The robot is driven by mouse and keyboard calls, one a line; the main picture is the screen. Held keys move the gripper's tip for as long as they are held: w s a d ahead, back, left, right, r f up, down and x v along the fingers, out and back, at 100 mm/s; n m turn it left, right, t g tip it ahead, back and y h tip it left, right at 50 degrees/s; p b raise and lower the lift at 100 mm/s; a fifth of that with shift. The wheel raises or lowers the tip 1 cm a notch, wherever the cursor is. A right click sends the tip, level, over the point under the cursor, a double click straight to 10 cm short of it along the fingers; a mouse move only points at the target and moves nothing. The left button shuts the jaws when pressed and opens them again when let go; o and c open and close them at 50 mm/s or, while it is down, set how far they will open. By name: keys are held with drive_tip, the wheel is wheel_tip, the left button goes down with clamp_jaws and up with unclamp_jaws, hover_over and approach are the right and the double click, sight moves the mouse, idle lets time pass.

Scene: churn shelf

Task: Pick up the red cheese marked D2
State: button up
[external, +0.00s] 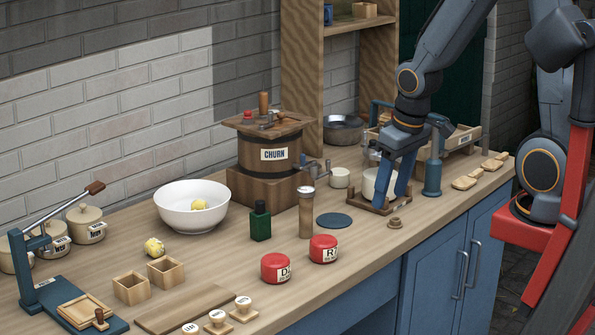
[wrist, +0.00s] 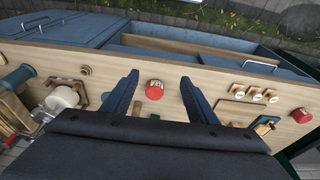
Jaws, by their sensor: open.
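A red cheese (external: 275,268) with a label that begins with D sits on the counter's front part; its second character is not clear. A second red cheese (external: 323,249) marked R stands just right of it. In the wrist view, a red cheese (wrist: 155,88) shows between the spread fingers, apart from them; its label is too small to read. Another red round thing (wrist: 301,115) is at the far right there. My gripper (external: 391,192) is open and empty, pointing down, right of both cheeses; it also shows in the wrist view (wrist: 157,82).
A dark green bottle (external: 261,222) and a wooden cylinder (external: 306,214) stand behind the cheeses. A blue disc (external: 334,220) lies behind the R cheese. A white bowl (external: 190,215) and the churn (external: 270,155) stand farther back. Small stamps (external: 217,318) lie at front left.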

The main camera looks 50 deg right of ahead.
drive_tip(key=o, duration=0.5)
drive_tip(key=shift+c, duration=0.2)
drive_tip(key=n+g+y+b, duration=0.1)
drive_tip(key=n+g+b, duration=0.2)
drive_tip(key=n+b, duration=1.3)
hover_over(275, 258)
drive_tip(key=d+p, duration=0.1)
drive_tip(key=p, duration=0.3)
drive_tip(key=f+n, duration=0.1)
drive_tip(key=f, duration=0.2)
drive_tip(key=f+n, duration=0.1)
drive_tip(key=f, duration=0.3)
drive_tip(key=f+n, duration=0.1)
drive_tip(key=f, duration=0.2)
drive_tip(key=shift+s+d+f+n, duration=0.1)
drive_tip(key=shift+s+f+n, duration=0.1)
drive_tip(key=shift+f+n, duration=0.2)
drive_tip(key=shift+w+f, duration=0.1)
drive_tip(key=shift+a+f+n, duration=0.2)
drive_tip(key=shift+f+n, duration=0.1)
drive_tip(key=shift+a+f+p, duration=0.25)
drive_tip(key=shift+f+p, duration=0.4)
drive_tip(key=shift+f, duration=1.05)
drive_tip(key=shift+a+f+p, duration=0.2)
drive_tip(key=shift+f+p, duration=0.45)
drive_tip(key=shift+f, duration=1.05)
